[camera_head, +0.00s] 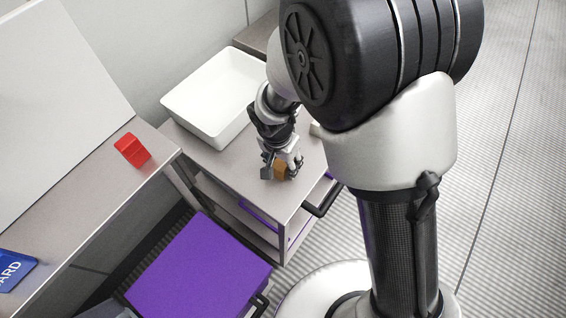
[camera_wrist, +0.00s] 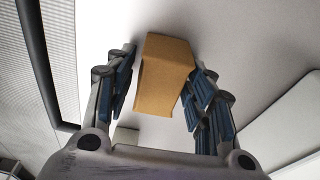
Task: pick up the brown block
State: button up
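The brown block (camera_head: 280,169) is at the grey cart top near its front edge, with my gripper (camera_head: 281,168) around it from above. In the wrist view the brown block (camera_wrist: 162,75) sits between the two dark-padded fingers of my gripper (camera_wrist: 163,70), turned slightly to them. The fingers flank it closely on both sides. Whether both pads press on it is not clear. Whether it rests on the cart top or is just off it cannot be told.
A white bin (camera_head: 213,97) stands on the cart behind my gripper. A red block (camera_head: 132,150) and a blue sign (camera_head: 14,268) lie on the left bench. A purple-topped unit (camera_head: 198,272) is below. The cart has a dark handle (camera_head: 324,200). A small pale object (camera_wrist: 126,135) shows beside the block.

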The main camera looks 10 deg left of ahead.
jog(key=c, duration=0.6)
jog(key=shift+r, duration=0.15)
